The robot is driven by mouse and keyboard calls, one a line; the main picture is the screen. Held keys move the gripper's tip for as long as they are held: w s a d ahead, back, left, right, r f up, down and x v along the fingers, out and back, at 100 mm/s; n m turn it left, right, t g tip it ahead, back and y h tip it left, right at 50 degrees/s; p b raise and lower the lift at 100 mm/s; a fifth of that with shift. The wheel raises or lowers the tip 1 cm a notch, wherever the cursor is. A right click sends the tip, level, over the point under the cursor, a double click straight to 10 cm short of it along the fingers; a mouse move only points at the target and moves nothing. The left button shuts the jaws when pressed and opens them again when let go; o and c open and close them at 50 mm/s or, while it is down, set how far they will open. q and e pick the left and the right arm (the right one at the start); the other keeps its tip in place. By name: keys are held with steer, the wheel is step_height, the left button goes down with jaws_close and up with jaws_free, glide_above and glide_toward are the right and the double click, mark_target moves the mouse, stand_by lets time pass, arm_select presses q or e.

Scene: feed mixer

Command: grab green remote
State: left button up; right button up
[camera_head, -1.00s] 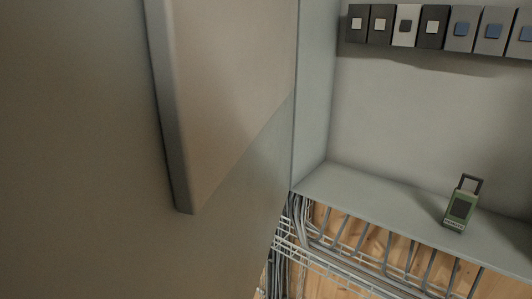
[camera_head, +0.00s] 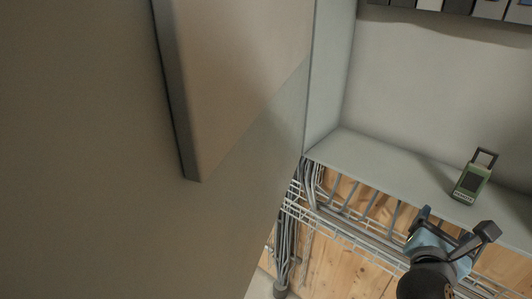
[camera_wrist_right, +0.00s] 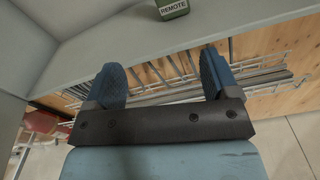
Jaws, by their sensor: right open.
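The green remote (camera_head: 470,182) has a dark face and a dark loop handle on top. It stands on the grey shelf at the right of the head view. In the right wrist view the lower end of the remote (camera_wrist_right: 172,9), with the word REMOTE, shows at the top edge; the rest is cut off. My right gripper (camera_head: 455,228) is open and empty, in front of and below the shelf edge, apart from the remote. Its two blue fingers (camera_wrist_right: 166,80) are spread in the right wrist view. My left gripper is not in view.
The grey shelf (camera_head: 385,160) has free room left of the remote. A large cabinet panel (camera_head: 235,85) fills the left. A wire cable tray (camera_head: 345,232) with cables runs below the shelf, before a wooden wall. A row of switches (camera_head: 490,9) is at the top right.

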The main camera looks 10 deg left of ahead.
step_height(320, 180, up, 3)
steer(key=h, duration=0.2)
steer(key=n+p, duration=0.1)
steer(key=p, duration=0.1)
glide_toward(476, 180)
steer(key=x, duration=0.5)
steer(key=shift+w+d+r, duration=0.15)
steer(key=shift+w+d, duration=0.05)
steer(key=shift+w, duration=0.1)
steer(key=p+x, duration=0.1)
steer(key=x, duration=0.3)
steer(key=shift+w+d, duration=0.15)
steer(key=shift+w, duration=0.15)
steer(key=c, duration=1.1)
